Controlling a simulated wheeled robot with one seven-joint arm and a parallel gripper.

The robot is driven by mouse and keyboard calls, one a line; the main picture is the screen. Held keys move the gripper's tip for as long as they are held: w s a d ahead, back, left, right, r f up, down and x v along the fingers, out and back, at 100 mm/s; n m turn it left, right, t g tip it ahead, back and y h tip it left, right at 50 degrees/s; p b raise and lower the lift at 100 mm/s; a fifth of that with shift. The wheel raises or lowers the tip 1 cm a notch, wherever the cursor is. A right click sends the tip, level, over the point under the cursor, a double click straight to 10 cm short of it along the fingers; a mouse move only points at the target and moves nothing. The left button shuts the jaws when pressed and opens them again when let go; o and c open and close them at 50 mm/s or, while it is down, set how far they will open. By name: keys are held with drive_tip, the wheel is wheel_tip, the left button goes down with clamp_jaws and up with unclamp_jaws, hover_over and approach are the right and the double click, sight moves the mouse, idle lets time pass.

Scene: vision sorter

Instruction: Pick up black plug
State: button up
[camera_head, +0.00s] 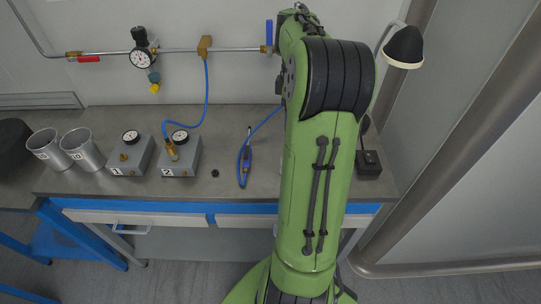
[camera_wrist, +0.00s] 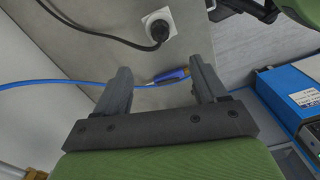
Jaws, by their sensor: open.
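A black plug (camera_wrist: 160,32) with a black cable sits in a pale square socket (camera_wrist: 172,20) at the top of the wrist view. My gripper (camera_wrist: 161,67) is open, its two fingers spread and apart from the plug, which lies beyond the fingertips. A small round black piece (camera_head: 215,173) lies on the bench in the head view; I cannot tell what it is. My gripper is hidden behind my green arm in the head view.
A blue-handled tool (camera_wrist: 172,75) on a blue hose lies beyond my fingers, on the grey bench (camera_head: 225,150). Two numbered gauge boxes (camera_head: 128,155) (camera_head: 182,155), metal cups (camera_head: 82,148) and a lamp (camera_head: 404,47) stand around it. Bare bench lies around the small black piece.

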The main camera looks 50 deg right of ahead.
drive_tip(key=f+b, duration=0.1)
drive_tip(key=f, duration=0.4)
drive_tip(key=f+b, duration=0.2)
drive_tip(key=f, duration=0.3)
drive_tip(key=f+b, duration=0.2)
drive_tip(key=f, duration=0.3)
drive_tip(key=shift+s+f, duration=0.1)
drive_tip(key=shift+s, duration=0.25)
drive_tip(key=c, duration=1.3)
drive_tip(key=shift+o, duration=0.2)
drive_tip(key=shift+r, duration=0.25)
wheel_tip(320, 180, up, 10)
drive_tip(key=p, duration=0.3)
drive_tip(key=shift+f, duration=0.1)
